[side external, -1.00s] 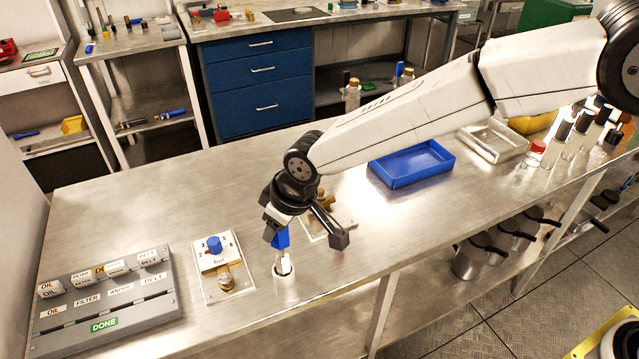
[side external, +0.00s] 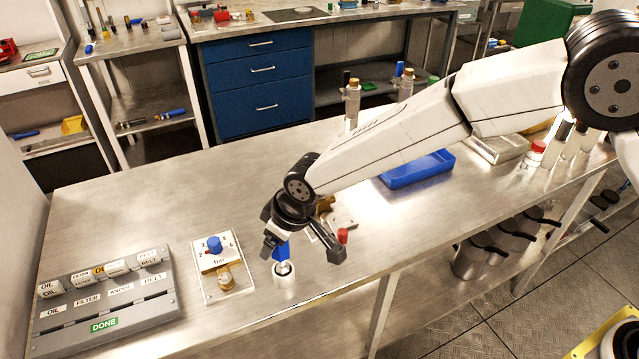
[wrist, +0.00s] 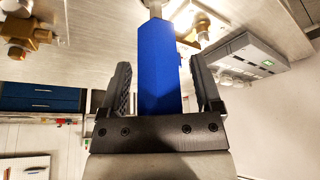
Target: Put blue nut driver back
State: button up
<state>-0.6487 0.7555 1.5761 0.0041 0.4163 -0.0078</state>
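The blue nut driver (side external: 282,250) stands about upright with its lower end in a white cylindrical holder (side external: 285,278) near the bench's front edge. Its blue handle sits just above the holder's rim, and the shaft is hidden in the side view. My gripper (side external: 306,252) is around the handle from above, with its fingers spread. In the wrist view the blue handle (wrist: 160,70) lies between the two fingers, with a narrow gap showing on each side. The metal shaft shows beyond the handle at the top edge.
A gauge panel with a blue knob (side external: 214,243) and a grey label board (side external: 105,300) stand to the left. A plate with brass fittings (side external: 325,206) and a red knob (side external: 343,236) is close behind my gripper. A blue tray (side external: 418,172) lies further back right.

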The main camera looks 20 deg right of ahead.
jog(key=shift+r, duration=0.1)
jog(key=shift+v, duration=1.05)
jog(key=v, duration=1)
jog(key=s+d+f+m+h, duration=0.1)
jog(key=d+f+m, duration=0.1)
jog(key=d, duration=0.7)
jog(key=s+d+f+m+h, duration=0.1)
jog(key=s+d+m, duration=0.1)
jog(key=d, duration=0.8)
jog(key=s+d+f+m+g, duration=0.1)
jog(key=s+d+f+m, duration=0.2)
jog(key=s+d, duration=0.8)
jog(key=shift+d+f+h, duration=0.4)
jog(key=shift+d+f, duration=0.25)
jog(key=shift+d, duration=0.3)
